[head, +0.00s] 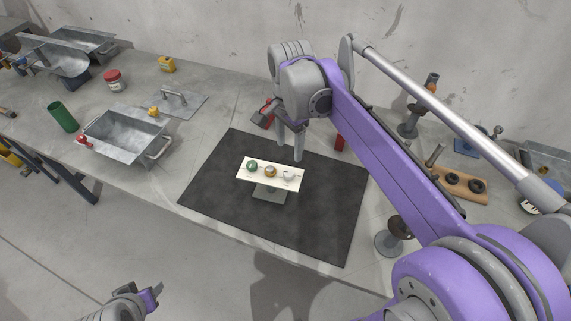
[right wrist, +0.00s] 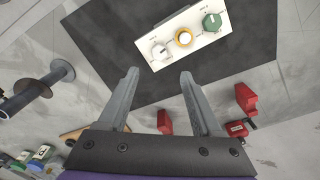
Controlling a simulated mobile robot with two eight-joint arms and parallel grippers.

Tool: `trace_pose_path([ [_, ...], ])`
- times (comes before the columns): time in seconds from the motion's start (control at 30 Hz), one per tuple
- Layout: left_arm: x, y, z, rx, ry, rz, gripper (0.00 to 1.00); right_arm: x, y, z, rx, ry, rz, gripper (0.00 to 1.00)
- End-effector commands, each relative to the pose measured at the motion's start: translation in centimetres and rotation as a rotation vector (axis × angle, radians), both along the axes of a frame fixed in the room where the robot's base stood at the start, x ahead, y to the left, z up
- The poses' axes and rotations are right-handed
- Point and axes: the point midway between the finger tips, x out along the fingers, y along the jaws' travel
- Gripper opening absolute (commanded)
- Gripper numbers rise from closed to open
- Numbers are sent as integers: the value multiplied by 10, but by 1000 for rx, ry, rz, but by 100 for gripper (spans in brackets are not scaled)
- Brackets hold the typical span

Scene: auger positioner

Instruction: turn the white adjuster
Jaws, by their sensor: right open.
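The white adjuster (head: 289,175) is a small white knob at the right end of a pale panel (head: 268,182) on a stand on the black mat. In the right wrist view the white adjuster (right wrist: 159,51) is at the panel's left end. An orange-yellow knob (head: 270,171) is in the middle and a green knob (head: 252,165) at the other end. My right gripper (head: 290,158) is open and empty, above and behind the panel near the white adjuster, apart from it. My left gripper (head: 148,298) is at the bottom left edge, far from the panel; its fingers are unclear.
The black mat (head: 325,205) is bare around the panel. Red blocks (right wrist: 246,99) lie behind it. A metal tray (head: 125,140), green cylinder (head: 62,117) and flat plate with a handle (head: 180,103) are at left. A dark spool (head: 394,236) stands right of the mat.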

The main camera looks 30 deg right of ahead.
Motion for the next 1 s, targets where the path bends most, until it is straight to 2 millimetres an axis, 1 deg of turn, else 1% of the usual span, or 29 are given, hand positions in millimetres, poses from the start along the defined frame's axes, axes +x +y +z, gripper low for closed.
trace_pose_path([
  [0.3, -3, 0, -6, 0, 5, 0, 50, 0, 1, -60, -1, -1, 4, 66],
  [0.4, -3, 0, -7, 0, 6, 0, 50, -1, 1, -77, -1, -2, 4, 66],
  [0.5, -3, 0, -8, 0, 6, 0, 50, 0, 1, -89, -1, -2, 4, 66],
  [0.67, -4, 0, -9, 0, 7, 0, 50, -1, 1, -98, -1, -2, 5, 66],
  [0.93, -4, 0, -9, 0, 7, 0, 50, -1, 1, -99, -1, -2, 5, 66],
  [0.97, -4, 0, -9, 0, 7, 0, 50, -1, 1, -99, -1, -2, 5, 63],
  [1.0, -4, 0, -9, 0, 7, 0, 50, -1, 1, -99, -1, -2, 5, 55],
])
